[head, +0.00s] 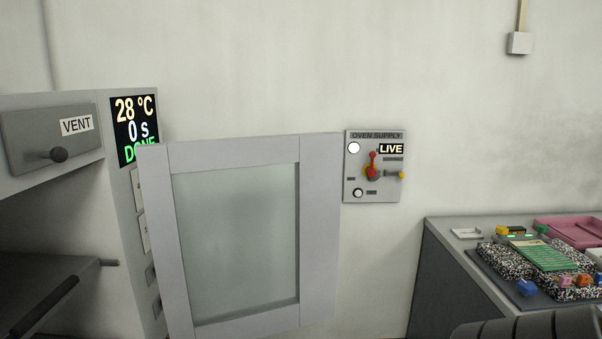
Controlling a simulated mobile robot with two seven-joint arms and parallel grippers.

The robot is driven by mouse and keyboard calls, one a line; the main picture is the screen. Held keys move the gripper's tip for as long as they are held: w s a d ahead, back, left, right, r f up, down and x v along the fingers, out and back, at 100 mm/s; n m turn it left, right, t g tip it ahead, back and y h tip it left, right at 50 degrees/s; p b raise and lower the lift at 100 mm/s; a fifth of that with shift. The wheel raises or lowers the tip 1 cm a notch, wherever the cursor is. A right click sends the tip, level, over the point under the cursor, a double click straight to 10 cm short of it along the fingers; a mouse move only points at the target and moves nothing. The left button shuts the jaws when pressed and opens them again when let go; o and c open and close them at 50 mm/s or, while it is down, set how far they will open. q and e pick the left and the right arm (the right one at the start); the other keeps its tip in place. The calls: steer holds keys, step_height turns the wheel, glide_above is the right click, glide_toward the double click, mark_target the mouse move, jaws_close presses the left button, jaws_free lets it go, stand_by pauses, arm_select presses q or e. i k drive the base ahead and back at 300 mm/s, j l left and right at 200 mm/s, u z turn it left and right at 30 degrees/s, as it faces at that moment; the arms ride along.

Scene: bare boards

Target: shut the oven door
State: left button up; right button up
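The oven door (320,220), a light grey frame around a pane of frosted glass, stands open. It is swung out to the right of the oven (140,250), and its left edge overlaps the oven's right front panel in the picture. The oven's dark interior shows at the far left, with a dark shelf (60,275) inside. A display (134,128) on the oven reads 28 °C, 0 s, DONE. The door's lower edge is partly cut off by the frame.
A VENT panel (28,130) with a dark knob is above the oven opening. An OVEN SUPPLY box (352,182) with a red lever and LIVE label is on the wall right of the door. A grey bench (440,270) at right holds boards and a pink tray (560,224).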

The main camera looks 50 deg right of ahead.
mark_target(317, 157)
steer(key=l, duration=0.8)
steer(key=k+l, duration=0.1)
steer(key=l, duration=0.75)
